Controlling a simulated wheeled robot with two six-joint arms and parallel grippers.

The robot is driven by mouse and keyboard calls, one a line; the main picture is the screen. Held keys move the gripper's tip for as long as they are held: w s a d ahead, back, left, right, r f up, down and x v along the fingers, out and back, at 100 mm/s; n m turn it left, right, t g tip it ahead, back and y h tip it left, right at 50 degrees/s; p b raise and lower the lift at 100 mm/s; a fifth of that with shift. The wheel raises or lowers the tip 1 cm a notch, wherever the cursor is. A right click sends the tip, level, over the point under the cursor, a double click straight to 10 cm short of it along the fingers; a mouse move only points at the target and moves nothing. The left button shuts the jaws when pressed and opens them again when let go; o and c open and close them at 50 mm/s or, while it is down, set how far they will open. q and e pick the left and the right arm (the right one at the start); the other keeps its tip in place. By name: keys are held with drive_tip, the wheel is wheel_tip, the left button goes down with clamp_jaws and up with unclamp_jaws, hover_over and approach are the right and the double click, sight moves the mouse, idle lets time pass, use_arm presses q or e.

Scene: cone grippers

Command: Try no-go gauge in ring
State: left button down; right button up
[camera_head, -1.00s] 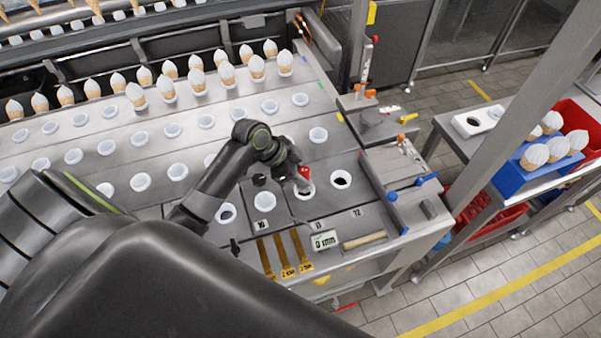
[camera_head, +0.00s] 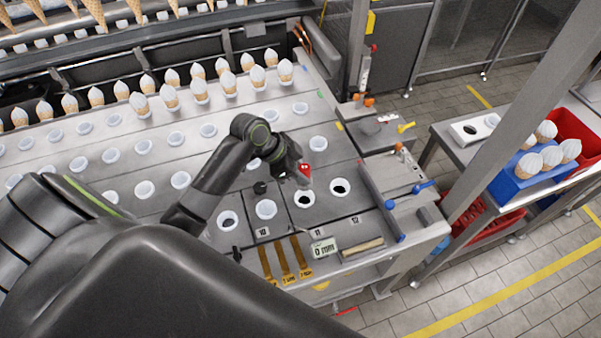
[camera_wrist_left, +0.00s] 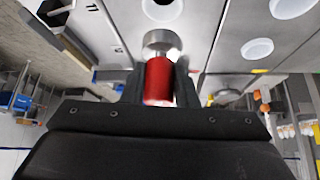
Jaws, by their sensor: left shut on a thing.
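The no-go gauge (camera_head: 305,170) has a red handle. In the left wrist view the red handle (camera_wrist_left: 158,82) ends in a shiny metal plug. My left gripper (camera_head: 297,175) is shut on the handle and holds the gauge above the white ring (camera_head: 297,204) behind the label 11. From the head view the gauge appears clear of this ring, and the hole looks dark. In the left wrist view a white ring (camera_wrist_left: 162,18) lies just beyond the plug, cut by the top edge. My right gripper is not in view.
Another dark-holed ring (camera_head: 331,192) sits to the right by label 12. Brass strips (camera_head: 285,262) and a small display reading 0 (camera_head: 323,248) lie in front. Rows of white cups and filled cones (camera_head: 228,82) stand behind. Blue-handled parts (camera_head: 423,186) stand at the right.

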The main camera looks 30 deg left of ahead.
use_arm(q)
drive_tip(key=shift+r, duration=1.15)
